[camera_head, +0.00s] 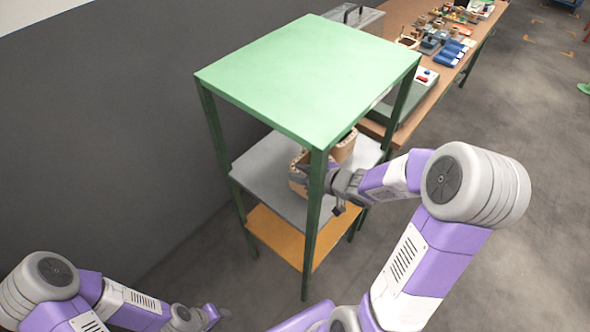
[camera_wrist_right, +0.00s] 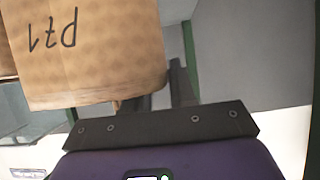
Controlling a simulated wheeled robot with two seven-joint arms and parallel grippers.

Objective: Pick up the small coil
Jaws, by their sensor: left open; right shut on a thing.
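Two tan coils stand on the grey middle shelf of a rack in the head view. The nearer coil (camera_head: 298,180) is partly hidden by the rack's front post and my right gripper (camera_head: 322,175). The other coil (camera_head: 344,147) is behind it to the right, partly under the green top. In the right wrist view, a tan coil (camera_wrist_right: 90,45) with dark handwritten letters fills the upper left. My right gripper's dark fingers (camera_wrist_right: 165,92) are shut at its lower right edge; their tips are partly hidden. My left gripper (camera_head: 214,314) is open and empty, low over the floor, away from the rack.
The rack has a green top (camera_head: 310,75), green posts, a grey middle shelf (camera_head: 262,165) and an orange lower shelf (camera_head: 275,235). The posts stand close to my right forearm. A wooden bench (camera_head: 410,18) with small parts stands behind.

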